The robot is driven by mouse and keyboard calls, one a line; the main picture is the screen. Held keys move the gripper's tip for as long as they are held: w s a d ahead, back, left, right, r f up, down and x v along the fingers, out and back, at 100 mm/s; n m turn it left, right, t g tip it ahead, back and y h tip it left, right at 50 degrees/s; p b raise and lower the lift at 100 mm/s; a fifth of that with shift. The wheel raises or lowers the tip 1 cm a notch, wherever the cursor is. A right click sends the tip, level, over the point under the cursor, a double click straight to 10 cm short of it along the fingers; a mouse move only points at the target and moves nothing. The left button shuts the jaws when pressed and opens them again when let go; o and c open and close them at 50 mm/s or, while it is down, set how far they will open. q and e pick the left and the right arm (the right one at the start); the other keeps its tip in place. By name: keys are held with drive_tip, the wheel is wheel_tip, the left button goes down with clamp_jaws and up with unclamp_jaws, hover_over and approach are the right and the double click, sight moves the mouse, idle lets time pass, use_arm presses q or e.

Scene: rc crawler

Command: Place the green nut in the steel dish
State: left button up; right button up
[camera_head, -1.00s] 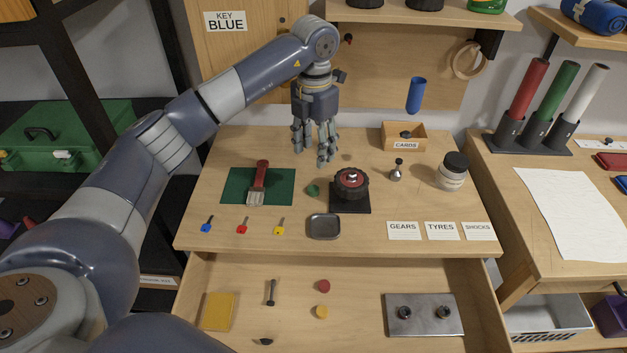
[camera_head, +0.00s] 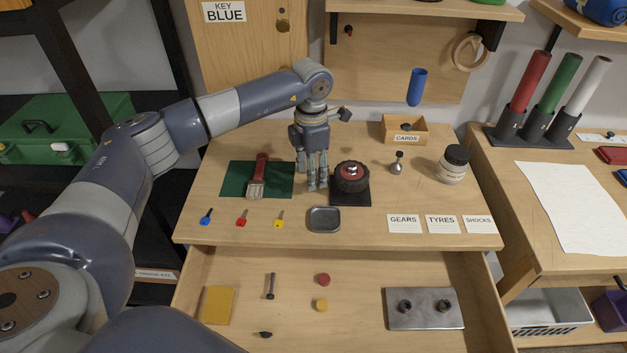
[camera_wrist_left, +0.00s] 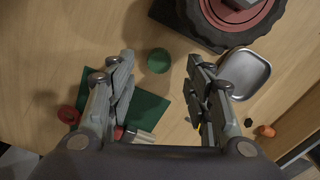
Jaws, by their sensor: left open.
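The green nut (camera_wrist_left: 159,60) lies on the wooden bench top in the left wrist view, in front of and between the fingertips of my open left gripper (camera_wrist_left: 153,70). In the head view my left gripper (camera_head: 313,182) points down over the bench and hides the nut. I cannot tell the exact height of the fingers above the wood. The steel dish (camera_head: 324,219) is a small empty grey tray near the bench's front edge; it also shows in the left wrist view (camera_wrist_left: 246,72). My right gripper is not in view.
A black-tyred wheel (camera_head: 351,178) on a dark stand is close right of my left gripper. A brush (camera_head: 258,178) lies on a green mat (camera_head: 282,178) to the left. Several coloured keys lie along the front. An open drawer (camera_head: 360,273) sits below.

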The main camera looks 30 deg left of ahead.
use_arm(q)
drive_tip(key=shift+f, duration=1.3)
drive_tip(key=c, duration=0.9)
drive_tip(key=shift+o, duration=0.2)
drive_tip(key=shift+r, duration=0.2)
